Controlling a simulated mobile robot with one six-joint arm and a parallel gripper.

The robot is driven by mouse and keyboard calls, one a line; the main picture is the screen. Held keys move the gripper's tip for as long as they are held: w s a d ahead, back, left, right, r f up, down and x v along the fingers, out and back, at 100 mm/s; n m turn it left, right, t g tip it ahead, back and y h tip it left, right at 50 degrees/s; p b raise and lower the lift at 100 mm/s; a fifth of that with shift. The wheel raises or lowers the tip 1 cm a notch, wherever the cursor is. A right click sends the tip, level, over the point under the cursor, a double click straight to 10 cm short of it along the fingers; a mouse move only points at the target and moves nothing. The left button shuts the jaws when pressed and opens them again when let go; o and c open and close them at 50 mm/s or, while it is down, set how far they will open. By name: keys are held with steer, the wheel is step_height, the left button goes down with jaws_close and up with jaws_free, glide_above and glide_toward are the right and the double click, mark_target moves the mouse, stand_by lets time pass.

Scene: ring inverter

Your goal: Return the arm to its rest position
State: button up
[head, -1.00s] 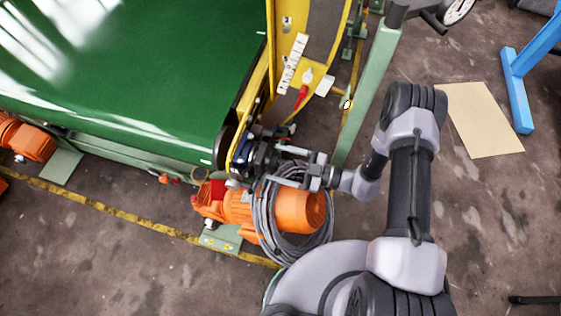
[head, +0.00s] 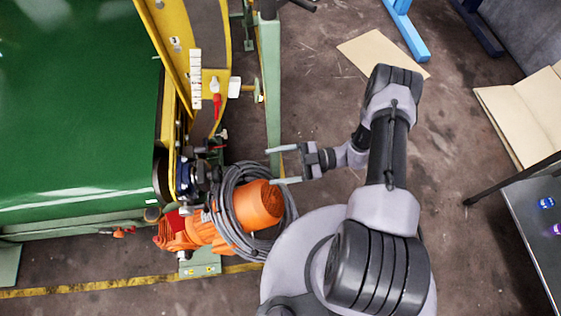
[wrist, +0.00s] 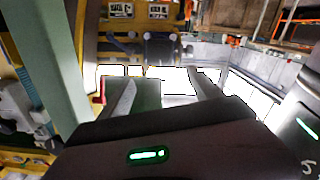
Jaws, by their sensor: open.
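My gripper (head: 284,166) is open and empty in the head view, its two fingers pointing left. It hangs just right of the orange motor (head: 258,205), which has a coil of grey cable (head: 226,207) around it. My arm folds from the base at the bottom up to a high elbow and back left to the gripper. In the wrist view the two fingers (wrist: 158,97) stand apart with nothing between them.
A green post (head: 270,90) stands close behind the gripper. The green conveyor belt (head: 75,110) and yellow frame (head: 167,45) lie to the left. A grey table (head: 540,220) is at the right edge. A cardboard sheet (head: 375,50) lies on the floor.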

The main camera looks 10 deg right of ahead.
steer(key=shift+d, duration=0.65)
step_height(320, 180, up, 23)
steer(key=n+g+h, duration=0.4)
steer(key=n+h, duration=0.5)
steer(key=n, duration=1.6)
steer(key=s+r+n+t+h, duration=0.7)
steer(key=s+r+n, duration=0.3)
steer(key=n, duration=1.2)
step_height(320, 180, up, 5)
steer(key=shift+s+d+f+n+t, duration=0.25)
steer(key=shift+s+d+t, duration=0.2)
steer(key=shift+t, duration=0.35)
